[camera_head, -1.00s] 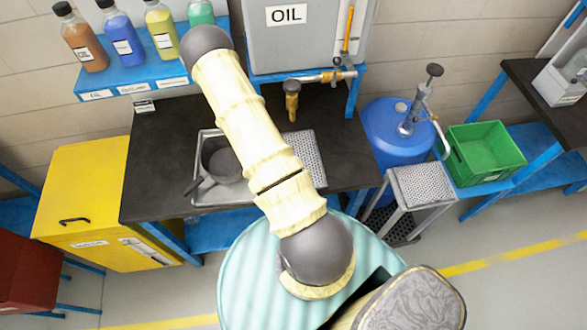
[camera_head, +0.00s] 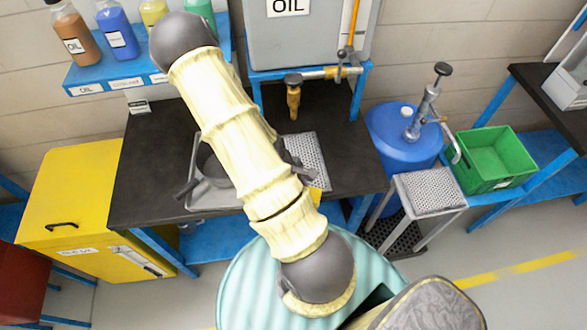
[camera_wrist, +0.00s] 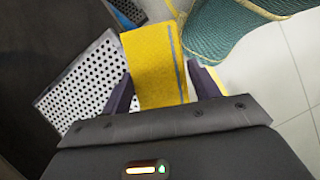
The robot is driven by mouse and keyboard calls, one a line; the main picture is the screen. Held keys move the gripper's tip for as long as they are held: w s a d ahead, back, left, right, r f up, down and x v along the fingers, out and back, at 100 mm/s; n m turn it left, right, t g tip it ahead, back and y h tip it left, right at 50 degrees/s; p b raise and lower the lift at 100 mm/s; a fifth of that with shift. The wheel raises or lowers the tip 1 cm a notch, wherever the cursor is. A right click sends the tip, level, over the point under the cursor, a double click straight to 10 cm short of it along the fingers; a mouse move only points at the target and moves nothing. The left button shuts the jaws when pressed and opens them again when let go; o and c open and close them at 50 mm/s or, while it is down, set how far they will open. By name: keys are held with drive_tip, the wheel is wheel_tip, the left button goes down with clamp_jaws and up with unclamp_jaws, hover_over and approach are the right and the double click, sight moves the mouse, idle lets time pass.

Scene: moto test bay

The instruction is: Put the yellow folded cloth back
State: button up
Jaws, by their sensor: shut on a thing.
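The yellow folded cloth (camera_wrist: 152,62) is in the wrist view, a flat yellow rectangle with a grey-blue stripe near its right edge. My gripper (camera_wrist: 160,88) is shut on it, with one dark finger at each side. In the head view only a small yellow corner of the cloth (camera_head: 316,194) shows at the right of my arm, by the bench's front edge. My arm hides most of the gripper and the cloth there.
The black bench (camera_head: 150,150) holds a metal tray with a dark pan (camera_head: 212,168) and a perforated plate (camera_head: 308,150). A perforated stand (camera_head: 430,192), blue drum (camera_head: 395,135), green crate (camera_head: 495,158) and yellow cabinet (camera_head: 70,200) flank the bench.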

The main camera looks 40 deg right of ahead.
drive_tip(key=w+d+p, duration=0.1)
drive_tip(key=w, duration=0.2)
drive_tip(key=w+d+p, duration=0.1)
drive_tip(key=w+d, duration=0.1)
drive_tip(key=w, duration=0.1)
drive_tip(key=w+d+p, duration=0.2)
drive_tip(key=w, duration=0.1)
drive_tip(key=shift+d, duration=0.25)
drive_tip(key=shift+f+p, duration=1.05)
drive_tip(key=shift+f, duration=0.7)
drive_tip(key=shift+f, duration=0.15)
drive_tip(key=o, duration=0.9)
drive_tip(key=shift+o, duration=0.2)
